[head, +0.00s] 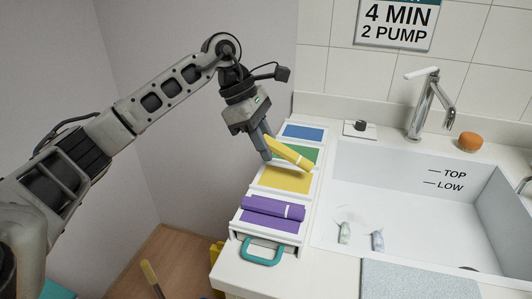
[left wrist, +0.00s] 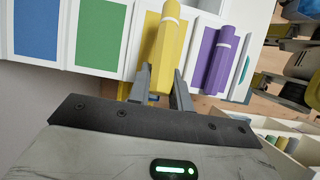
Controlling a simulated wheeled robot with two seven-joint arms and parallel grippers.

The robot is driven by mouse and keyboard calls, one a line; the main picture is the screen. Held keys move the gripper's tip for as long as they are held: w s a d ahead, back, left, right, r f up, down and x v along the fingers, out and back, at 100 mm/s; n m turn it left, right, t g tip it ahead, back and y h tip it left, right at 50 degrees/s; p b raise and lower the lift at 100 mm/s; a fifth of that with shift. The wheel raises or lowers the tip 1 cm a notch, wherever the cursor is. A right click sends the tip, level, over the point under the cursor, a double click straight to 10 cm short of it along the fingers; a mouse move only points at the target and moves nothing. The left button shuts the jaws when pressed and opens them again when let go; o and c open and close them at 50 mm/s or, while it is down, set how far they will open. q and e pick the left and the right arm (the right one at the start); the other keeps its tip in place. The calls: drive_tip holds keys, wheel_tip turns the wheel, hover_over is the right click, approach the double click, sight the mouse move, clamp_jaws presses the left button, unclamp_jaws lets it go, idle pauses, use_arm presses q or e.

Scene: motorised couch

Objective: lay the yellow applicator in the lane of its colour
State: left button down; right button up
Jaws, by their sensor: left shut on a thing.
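The yellow applicator (head: 289,153) is a stubby bar with a pale band near one end. My left gripper (head: 265,143) is shut on its other end. In the head view it slants across the green lane (head: 305,155) and the top of the yellow lane (head: 284,180). In the left wrist view the yellow applicator (left wrist: 165,50) stands between the two fingers (left wrist: 160,88), over the yellow lane, which it partly hides. I cannot tell whether it touches the tray. A purple applicator (head: 273,208) lies in the purple lane nearest the front. My right gripper is not in view.
The blue lane (head: 304,132) at the back is bare. The tray has raised white dividers and a teal handle (head: 262,252) in front. To its right is a white sink (head: 400,205) with two small items inside. A tap (head: 430,105) stands behind.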

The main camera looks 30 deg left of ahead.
use_arm(q)
wheel_tip(320, 180, down, 2)
drive_tip(key=shift+f, duration=0.4)
drive_tip(key=c, duration=1.3)
unclamp_jaws()
drive_tip(key=shift+f, duration=0.1)
drive_tip(key=shift+r, duration=0.25)
drive_tip(key=v, duration=1.1)
drive_tip(key=shift+a+r, duration=0.2)
drive_tip(key=shift+r, duration=0.15)
